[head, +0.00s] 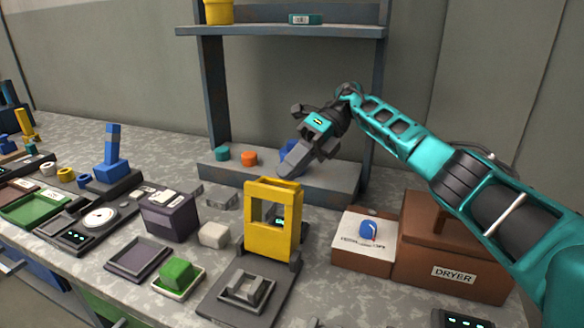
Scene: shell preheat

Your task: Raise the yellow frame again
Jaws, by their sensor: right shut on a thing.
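The yellow frame (258,238) stands upright at the back of a dark grey base (232,306) on the bench. It has a square window through its upper half. My right gripper (284,173) reaches in from the right, its fingertips at the top edge of the frame. It is shut on the frame's top; the exact contact is small and partly hidden. In front of the frame, a grey square raised block (245,287) sits on the base. My left gripper is not in view.
A white-topped box with a blue knob (367,229) and a brown dryer box (453,273) stand to the right. A white block (213,235), a green block (176,273) and a purple box (170,216) stand left. A shelf (280,30) rises behind.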

